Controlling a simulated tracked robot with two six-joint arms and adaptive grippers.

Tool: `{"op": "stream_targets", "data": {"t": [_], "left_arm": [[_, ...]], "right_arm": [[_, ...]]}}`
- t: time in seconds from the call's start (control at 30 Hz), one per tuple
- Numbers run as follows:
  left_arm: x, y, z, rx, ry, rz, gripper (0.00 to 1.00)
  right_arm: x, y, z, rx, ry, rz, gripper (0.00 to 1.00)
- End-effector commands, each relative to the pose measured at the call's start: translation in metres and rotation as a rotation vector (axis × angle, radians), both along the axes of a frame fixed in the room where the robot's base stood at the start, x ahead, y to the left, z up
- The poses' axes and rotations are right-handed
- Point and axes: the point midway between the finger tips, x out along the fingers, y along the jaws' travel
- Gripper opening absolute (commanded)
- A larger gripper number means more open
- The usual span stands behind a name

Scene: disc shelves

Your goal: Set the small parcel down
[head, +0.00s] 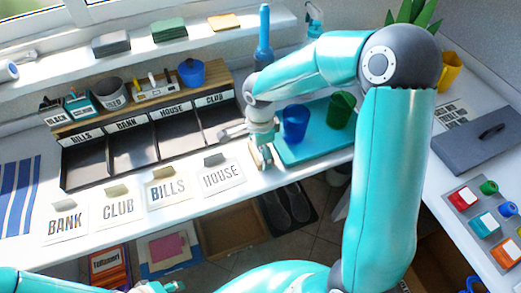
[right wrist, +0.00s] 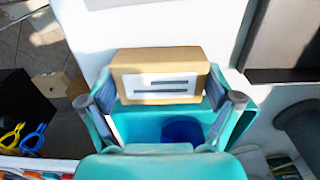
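The small parcel (right wrist: 158,74) is a tan box with a white label bearing dark lines. In the right wrist view it sits between the fingertips of my right gripper (right wrist: 160,84), which press on its two ends. In the head view my right gripper (head: 262,150) points down over the white table (head: 215,213), just left of the teal tray (head: 310,152). Only a small tan bit of the parcel shows there. I cannot tell whether it touches the table. My left gripper (head: 163,287) is partly in view at the bottom edge; its fingers are unclear.
A blue cup (head: 295,122) and a green cup (head: 341,108) stand on the tray. A dark sorter (head: 150,140) with labelled compartments stands behind. Cards reading BANK (head: 66,223), CLUB (head: 118,208), BILLS (head: 168,187) and HOUSE (head: 221,178) lie along the front.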

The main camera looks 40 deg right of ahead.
Motion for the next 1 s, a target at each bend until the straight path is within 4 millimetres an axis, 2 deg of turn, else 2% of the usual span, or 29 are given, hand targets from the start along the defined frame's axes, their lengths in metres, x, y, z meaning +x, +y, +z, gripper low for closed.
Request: {"op": "stream_targets", "data": {"t": [0.37, 0.53, 0.67, 1.0], "left_arm": [[0.000, 0.000, 0.001, 0.000, 0.000, 0.000, 0.40], [0.000, 0.000, 0.003, 0.000, 0.000, 0.000, 0.40], [0.000, 0.000, 0.005, 0.000, 0.000, 0.000, 0.40], [0.000, 0.000, 0.011, 0.000, 0.000, 0.000, 0.40]], "right_arm": [[0.000, 0.000, 0.001, 0.000, 0.000, 0.001, 1.00], [0.001, 0.000, 0.009, 0.000, -0.002, 0.001, 1.00], [0.001, 0.001, 0.029, 0.000, -0.005, 0.001, 1.00], [0.001, 0.001, 0.096, 0.000, -0.004, 0.002, 1.00]]}}
